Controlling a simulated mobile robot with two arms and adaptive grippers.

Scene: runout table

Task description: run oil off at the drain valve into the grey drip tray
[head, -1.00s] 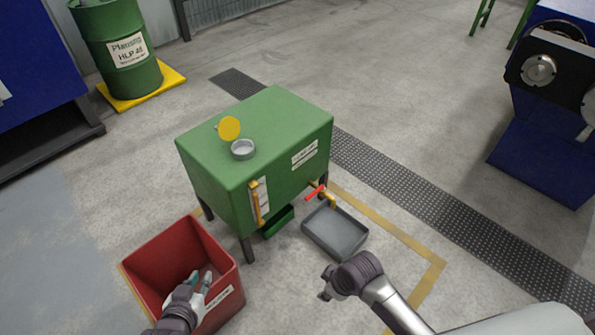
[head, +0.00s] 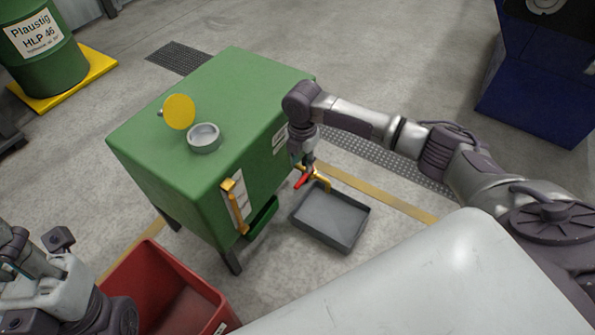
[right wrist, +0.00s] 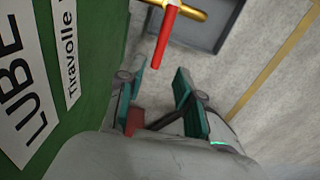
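The drain valve (head: 322,183) is a brass pipe low on the side of the green tank (head: 210,95), with a red lever (head: 303,180). The lever also shows in the right wrist view (right wrist: 166,36), beyond the fingertips. The grey drip tray (head: 345,235) lies on the floor below the valve and looks empty. My right gripper (head: 302,160) is just above the lever in the head view. In the right wrist view its teal fingers (right wrist: 155,88) are apart, with the lever not between them. My left gripper (head: 50,262) is at the lower left; its fingers are unclear.
A red bin (head: 165,270) stands at the tank's front left. A yellow filler cap (head: 179,111) stands open beside the filler neck (head: 204,138) on the tank top. Floor right of the tray is clear.

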